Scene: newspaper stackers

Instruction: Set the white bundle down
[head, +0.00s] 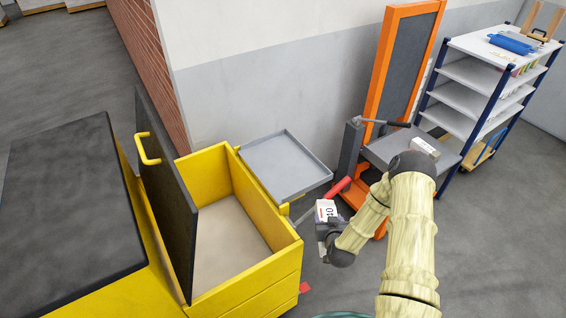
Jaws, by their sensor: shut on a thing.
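My gripper (328,228) is shut on a white bundle (326,209) with dark print and a red mark on its face. My wrist and the bundle hide part of the gripper's fingers. A second, pale bundle (425,147) lies on the grey platform (381,148) of the orange stacker (379,72). My arm covers part of that platform.
A yellow bin (246,277) with its dark lid (170,200) standing open looks empty inside. An empty grey tray (284,164) sits at its back right. A white shelf rack (470,100) holds a blue item (512,44). A red handle (338,187) is close behind my gripper.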

